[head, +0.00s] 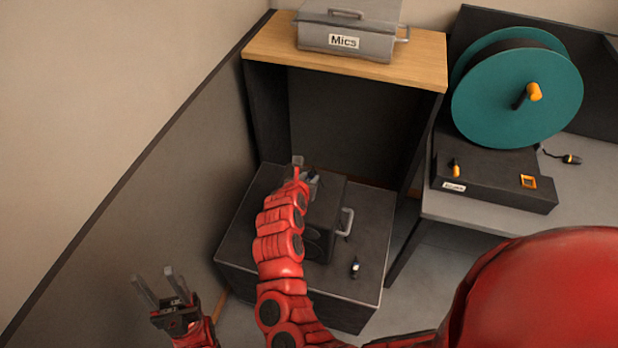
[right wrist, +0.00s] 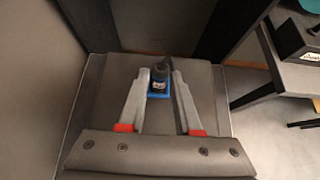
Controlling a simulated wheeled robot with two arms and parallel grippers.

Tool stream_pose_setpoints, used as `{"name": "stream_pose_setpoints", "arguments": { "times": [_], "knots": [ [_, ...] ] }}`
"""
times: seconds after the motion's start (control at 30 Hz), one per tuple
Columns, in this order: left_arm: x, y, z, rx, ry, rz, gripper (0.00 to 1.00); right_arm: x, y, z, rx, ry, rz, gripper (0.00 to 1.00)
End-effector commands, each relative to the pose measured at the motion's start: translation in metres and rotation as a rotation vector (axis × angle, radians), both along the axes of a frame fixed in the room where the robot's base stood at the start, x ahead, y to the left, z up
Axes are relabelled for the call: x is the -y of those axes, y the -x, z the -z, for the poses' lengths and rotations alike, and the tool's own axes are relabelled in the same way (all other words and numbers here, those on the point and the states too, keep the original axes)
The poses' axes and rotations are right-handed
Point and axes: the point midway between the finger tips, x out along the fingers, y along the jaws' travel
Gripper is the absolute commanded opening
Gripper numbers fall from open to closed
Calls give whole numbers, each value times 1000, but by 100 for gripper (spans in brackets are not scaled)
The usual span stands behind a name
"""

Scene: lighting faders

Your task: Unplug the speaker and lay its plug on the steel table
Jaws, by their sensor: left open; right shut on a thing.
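My right gripper (head: 307,172) is at the speaker's far side. In the right wrist view its fingers (right wrist: 166,72) are shut on a black plug (right wrist: 157,74) with a pale band. The plug stands at a blue socket (right wrist: 158,95); I cannot tell whether it is still seated. My left gripper (head: 160,288) is open and empty at the lower left. The grey steel table (head: 590,185) is at the right.
A teal cable reel (head: 515,95) and a black box (head: 495,185) with orange parts stand on the steel table. Another small plug-like thing (head: 355,267) is on the dark case (head: 345,300). A "Mics" box (head: 345,42) sits on a wooden shelf (head: 420,72).

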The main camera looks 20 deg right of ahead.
Motion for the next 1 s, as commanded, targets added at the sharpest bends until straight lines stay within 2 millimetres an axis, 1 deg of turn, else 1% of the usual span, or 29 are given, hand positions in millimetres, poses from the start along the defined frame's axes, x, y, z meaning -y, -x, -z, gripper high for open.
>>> {"name": "stream_pose_setpoints", "arguments": {
  "times": [0.27,1.0],
  "knots": [
    [0,0,-3,0,0,0,50,0,-1,-7,2,0,0,0],
    [0,0,-20,0,0,0,50,0,-1,-46,2,0,0,0]
  ]
}}
